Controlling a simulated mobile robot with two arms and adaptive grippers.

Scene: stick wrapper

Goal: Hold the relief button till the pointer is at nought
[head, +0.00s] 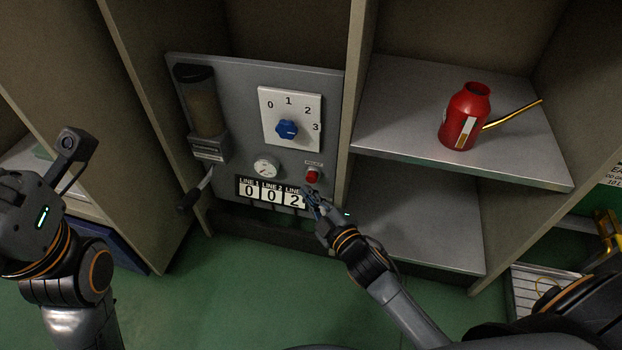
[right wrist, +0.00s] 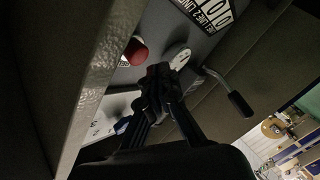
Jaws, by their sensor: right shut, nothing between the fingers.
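The red relief button (head: 312,176) sits at the lower right of a grey panel, under a small label. It also shows in the right wrist view (right wrist: 135,50). The round white gauge (head: 266,167) is to its left; its pointer is too small to read. It shows edge-on in the right wrist view (right wrist: 180,59). My right gripper (head: 311,196) is shut and empty, its tips just below the button; I cannot tell whether they touch it. My left gripper (head: 28,215) is at the far left, away from the panel, its fingers not clearly shown.
The panel (head: 233,86) carries a blue knob (head: 287,129) on a numbered plate, number counters (head: 270,193), a hopper (head: 202,100) and a lever (head: 195,190). A cabinet divider (head: 353,90) stands just right of the button. A red can (head: 466,116) stands on the right shelf.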

